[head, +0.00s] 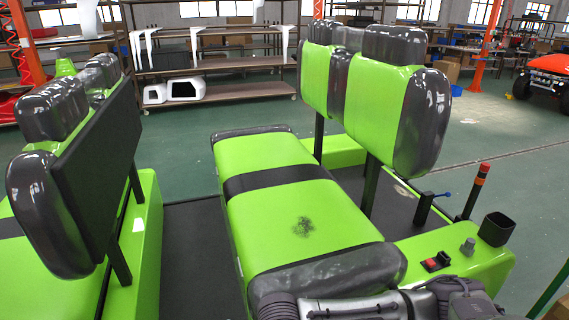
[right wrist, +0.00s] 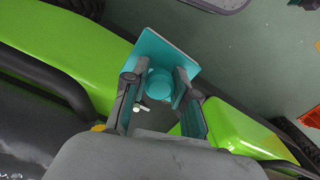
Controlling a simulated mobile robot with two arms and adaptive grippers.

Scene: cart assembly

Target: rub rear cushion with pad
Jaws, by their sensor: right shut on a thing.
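The green seat cushion (head: 270,185) with black bands lies in the middle of the head view. A dark, speckled smudge (head: 303,226) marks its near part. In the right wrist view, a teal pad (right wrist: 178,50) with a flat square plate and a round knob sits between the fingers of my right gripper (right wrist: 160,88). The gripper is shut on the knob, and the plate faces away from the wrist. The pad is not visible in the head view, so I see no contact with the cushion. My left gripper is not in view.
Green and grey backrests (head: 375,105) stand on black posts right of the cushion. Another seat back (head: 80,170) stands at left. A red switch (head: 437,261), a cup-like black holder (head: 496,229) and an orange-tipped post (head: 476,190) rise at right. Part of my grey arm crosses the bottom.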

